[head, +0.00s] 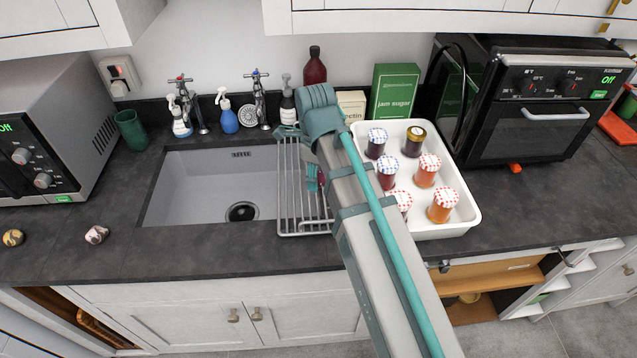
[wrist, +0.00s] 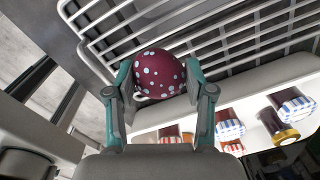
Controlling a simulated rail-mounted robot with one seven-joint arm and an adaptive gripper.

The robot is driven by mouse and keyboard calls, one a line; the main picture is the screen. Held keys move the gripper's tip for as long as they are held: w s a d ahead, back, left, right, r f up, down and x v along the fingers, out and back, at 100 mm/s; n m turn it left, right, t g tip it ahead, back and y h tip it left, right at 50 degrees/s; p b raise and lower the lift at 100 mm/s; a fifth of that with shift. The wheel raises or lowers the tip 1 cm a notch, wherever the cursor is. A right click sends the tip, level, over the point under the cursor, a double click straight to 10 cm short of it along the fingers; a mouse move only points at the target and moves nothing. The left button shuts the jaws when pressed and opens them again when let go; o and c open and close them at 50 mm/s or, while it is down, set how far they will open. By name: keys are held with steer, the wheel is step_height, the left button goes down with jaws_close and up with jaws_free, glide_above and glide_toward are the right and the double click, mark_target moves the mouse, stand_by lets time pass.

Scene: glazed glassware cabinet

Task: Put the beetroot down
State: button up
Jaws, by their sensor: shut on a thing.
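My gripper (wrist: 160,80) is shut on a round, dark beetroot-red thing with pale spots (wrist: 162,68), which I take to be the beetroot. A small white curved edge shows at its lower left, perhaps a handle. In the head view my gripper (head: 316,178) is over the wire drying rack (head: 292,205) at the sink's right side, and my arm hides most of the held thing. The rack's white bars (wrist: 235,50) also show behind it in the wrist view. I cannot tell whether it touches the rack.
A white tray (head: 462,222) with several lidded jars stands close to the right of the rack. The sink (head: 190,190) is empty. Spray bottles, taps and a jam sugar box (head: 394,92) line the back. Two small patterned round things (head: 97,235) lie at the front left.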

mark_target(318, 201)
steer(key=shift+f+p, duration=0.7)
steer(key=shift+f, duration=2.8)
steer(key=shift+f, duration=0.2)
steer(key=o, duration=1.2)
steer(key=shift+r, duration=0.1)
steer(key=r+b, duration=0.2)
steer(key=r, duration=1)
steer(key=shift+s+r, duration=0.15)
steer(key=shift+s, duration=0.05)
